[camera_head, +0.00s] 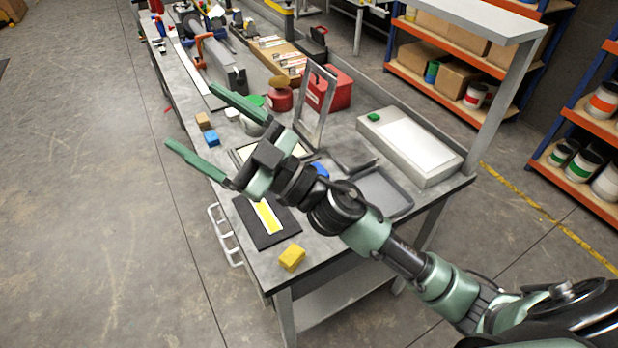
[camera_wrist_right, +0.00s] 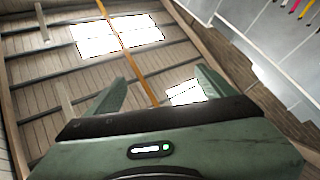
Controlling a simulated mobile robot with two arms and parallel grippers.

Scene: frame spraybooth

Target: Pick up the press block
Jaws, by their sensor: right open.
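No block is marked as the press block, so I cannot tell which one it is. A yellow block (camera_head: 291,257) lies at the near corner of the grey workbench (camera_head: 325,248). My left gripper is out of view.
A black board (camera_head: 252,228) with a yellow and white strip lies behind the yellow block. A grey tray (camera_head: 388,192), light box (camera_head: 413,146), upright metal frame (camera_head: 318,108) and red box (camera_head: 338,88) occupy the bench. My right arm hides its middle. Floor left is clear.

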